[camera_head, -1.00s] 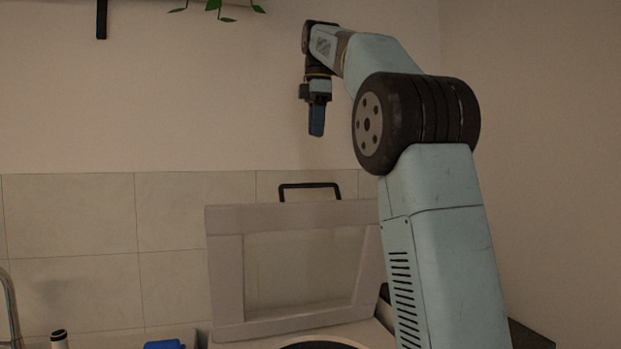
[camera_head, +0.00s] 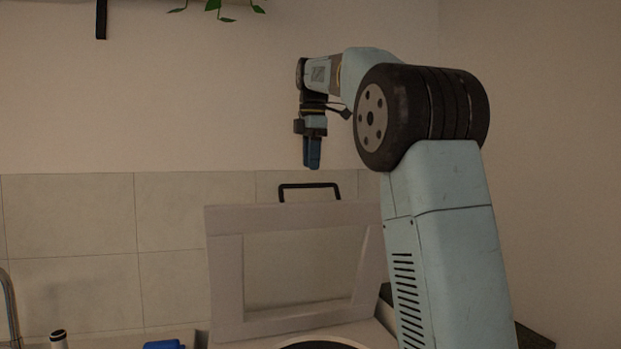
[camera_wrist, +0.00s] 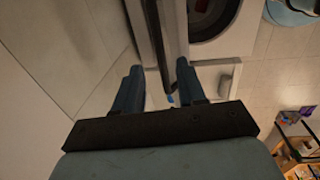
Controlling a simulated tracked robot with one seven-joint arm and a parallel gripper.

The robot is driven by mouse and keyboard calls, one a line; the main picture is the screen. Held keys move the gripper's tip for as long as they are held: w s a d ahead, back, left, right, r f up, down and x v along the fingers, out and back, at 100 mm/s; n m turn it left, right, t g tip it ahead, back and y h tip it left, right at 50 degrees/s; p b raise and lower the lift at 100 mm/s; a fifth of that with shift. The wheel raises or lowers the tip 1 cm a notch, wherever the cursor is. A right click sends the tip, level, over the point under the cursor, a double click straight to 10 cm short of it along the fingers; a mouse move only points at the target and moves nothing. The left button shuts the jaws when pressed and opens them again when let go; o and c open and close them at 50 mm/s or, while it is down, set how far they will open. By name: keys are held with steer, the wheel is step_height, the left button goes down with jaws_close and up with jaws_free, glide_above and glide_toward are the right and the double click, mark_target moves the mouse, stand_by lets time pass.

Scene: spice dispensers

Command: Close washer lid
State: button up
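The washer lid (camera_head: 226,265) stands raised, a pale frame around a clear window, with a black handle (camera_head: 310,186) on its top edge. Part of the washer's dark round opening (camera_head: 318,345) shows below it. My gripper (camera_head: 312,167) is above the lid, pointing down, a little above the handle and apart from it. In the wrist view its two blue fingers (camera_wrist: 160,84) are spread with a gap between them, and nothing is held. The lid's edge (camera_wrist: 172,30) runs beneath the fingers there, and the washer opening (camera_wrist: 208,18) is to its right.
A tiled wall (camera_head: 70,250) stands close behind the lid. A faucet (camera_head: 8,305), a dark-capped bottle (camera_head: 58,339) and a blue item (camera_head: 164,345) are at the lower left. Plant leaves (camera_head: 215,8) hang at the top. Air left of my gripper is clear.

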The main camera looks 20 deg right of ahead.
steer(key=shift+w+f, duration=0.15)
steer(key=shift+f, duration=1.1)
steer(key=shift+w+f, duration=0.15)
steer(key=shift+f, duration=1.1)
jaws_close()
